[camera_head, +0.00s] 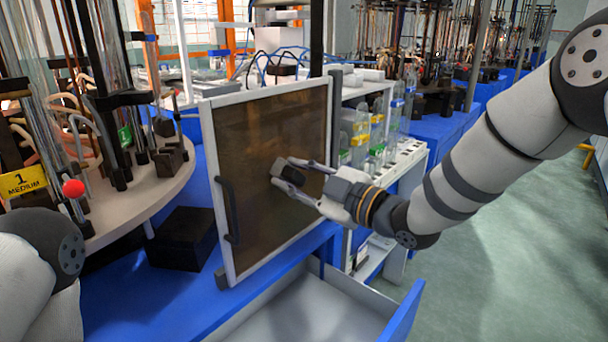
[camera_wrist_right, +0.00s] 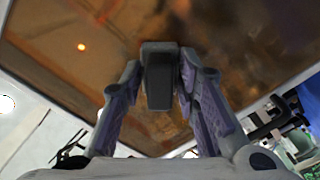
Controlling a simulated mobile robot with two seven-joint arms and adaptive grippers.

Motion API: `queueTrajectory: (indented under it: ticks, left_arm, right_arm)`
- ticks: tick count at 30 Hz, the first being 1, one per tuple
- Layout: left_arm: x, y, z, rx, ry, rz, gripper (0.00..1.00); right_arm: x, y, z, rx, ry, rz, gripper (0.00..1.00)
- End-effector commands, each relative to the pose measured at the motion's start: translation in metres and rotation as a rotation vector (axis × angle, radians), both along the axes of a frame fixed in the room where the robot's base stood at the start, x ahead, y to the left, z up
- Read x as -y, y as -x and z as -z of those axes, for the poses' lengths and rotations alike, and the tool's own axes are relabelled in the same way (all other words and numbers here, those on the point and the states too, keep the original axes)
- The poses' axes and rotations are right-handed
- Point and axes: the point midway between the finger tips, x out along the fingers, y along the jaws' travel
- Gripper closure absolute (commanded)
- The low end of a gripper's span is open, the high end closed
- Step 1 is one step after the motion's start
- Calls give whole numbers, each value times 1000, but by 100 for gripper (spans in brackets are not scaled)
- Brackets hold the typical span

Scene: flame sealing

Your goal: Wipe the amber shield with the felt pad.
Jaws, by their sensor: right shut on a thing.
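The amber shield (camera_head: 262,145) is a brown translucent panel in a white frame, standing upright at the blue bench's edge. A dark handle is on its left side. It also fills the top of the right wrist view (camera_wrist_right: 230,45). My right gripper (camera_head: 285,176) is in front of the shield's right half. It is shut on the felt pad (camera_head: 282,168), a small dark block that also shows between the fingers in the right wrist view (camera_wrist_right: 158,85). The pad is at or very near the shield's face; I cannot tell if they touch. My left gripper is not in view.
An open drawer (camera_head: 404,312) sticks out below the shield. A black box (camera_head: 184,238) lies on the blue bench to the left. A round platform (camera_head: 150,195) with glass tubes and a red ball stands at the left. Bottles (camera_head: 360,140) stand on a rack to the right.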

Motion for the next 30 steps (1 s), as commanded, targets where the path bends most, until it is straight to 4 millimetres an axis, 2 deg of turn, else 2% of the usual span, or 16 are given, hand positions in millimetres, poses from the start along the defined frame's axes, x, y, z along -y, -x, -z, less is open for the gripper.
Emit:
queueTrajectory:
  ticks: [3, 8, 18, 23, 30]
  left_arm:
    - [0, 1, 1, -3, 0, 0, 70]
    - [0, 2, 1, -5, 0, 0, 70]
    - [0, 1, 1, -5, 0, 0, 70]
    - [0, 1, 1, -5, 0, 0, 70]
    - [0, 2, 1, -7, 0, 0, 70]
  right_arm:
    - [-9, 7, 0, 0, 0, -2, 94]
    - [-14, 11, 1, -1, -1, -1, 94]
    - [-38, 37, 1, 0, -1, -4, 94]
    - [-40, 40, -1, 2, -1, -2, 94]
    - [-38, 37, -15, 2, -1, -1, 94]
